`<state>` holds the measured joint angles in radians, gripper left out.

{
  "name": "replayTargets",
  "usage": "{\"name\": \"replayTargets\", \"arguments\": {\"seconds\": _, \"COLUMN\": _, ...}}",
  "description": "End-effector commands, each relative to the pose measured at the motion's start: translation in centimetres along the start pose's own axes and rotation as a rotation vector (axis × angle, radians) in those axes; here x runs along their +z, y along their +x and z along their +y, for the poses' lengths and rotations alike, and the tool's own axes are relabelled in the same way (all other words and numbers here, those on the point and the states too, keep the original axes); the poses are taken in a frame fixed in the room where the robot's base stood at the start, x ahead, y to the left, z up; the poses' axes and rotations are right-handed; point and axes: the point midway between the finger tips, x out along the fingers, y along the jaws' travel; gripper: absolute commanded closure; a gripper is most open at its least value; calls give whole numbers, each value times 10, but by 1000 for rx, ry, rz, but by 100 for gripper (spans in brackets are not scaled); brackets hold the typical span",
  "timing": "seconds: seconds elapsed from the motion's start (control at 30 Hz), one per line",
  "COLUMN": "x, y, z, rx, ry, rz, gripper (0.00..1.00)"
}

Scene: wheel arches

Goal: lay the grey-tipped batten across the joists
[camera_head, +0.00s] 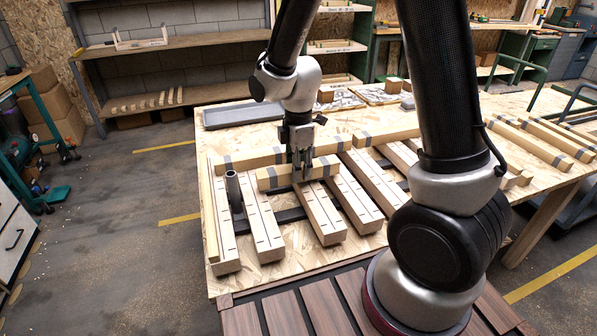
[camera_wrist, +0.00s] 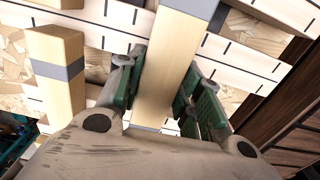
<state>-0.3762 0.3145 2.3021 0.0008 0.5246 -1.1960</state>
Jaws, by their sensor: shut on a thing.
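A pale wooden batten with grey bands near its ends (camera_head: 317,172) lies crosswise over the joists in the head view. My gripper (camera_head: 302,175) points down and is shut on it near its middle. In the wrist view the batten (camera_wrist: 164,75) runs between the green finger pads of my gripper (camera_wrist: 160,98), a grey band at the top. The joists (camera_head: 262,222) are pale beams with dark marks, side by side; they also show in the wrist view (camera_wrist: 245,55). I cannot tell whether the batten touches them.
Another grey-banded batten (camera_head: 250,159) lies across the joists just behind, parallel; one shows at left in the wrist view (camera_wrist: 55,85). A dark upright tube (camera_head: 233,188) stands at the left joists. A grey tray (camera_head: 240,114) lies at the board's back left.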

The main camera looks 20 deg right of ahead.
Motion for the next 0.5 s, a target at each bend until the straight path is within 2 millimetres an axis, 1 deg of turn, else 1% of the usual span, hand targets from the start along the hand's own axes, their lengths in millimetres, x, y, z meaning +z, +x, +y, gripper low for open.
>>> {"name": "replayTargets", "arguments": {"seconds": 0.03, "x": 0, "y": 7, "z": -1, "rx": -4, "ry": 0, "rz": -1, "gripper": 93}}
{"name": "replayTargets", "arguments": {"seconds": 0.1, "x": 0, "y": 13, "z": -1, "rx": -2, "ry": 0, "rz": -1, "gripper": 93}}
{"name": "replayTargets", "arguments": {"seconds": 0.47, "x": 0, "y": 17, "z": 0, "rx": -1, "ry": 1, "rz": 0, "gripper": 93}}
{"name": "replayTargets", "arguments": {"seconds": 0.5, "x": 0, "y": 17, "z": 0, "rx": 0, "ry": 1, "rz": 0, "gripper": 61}}
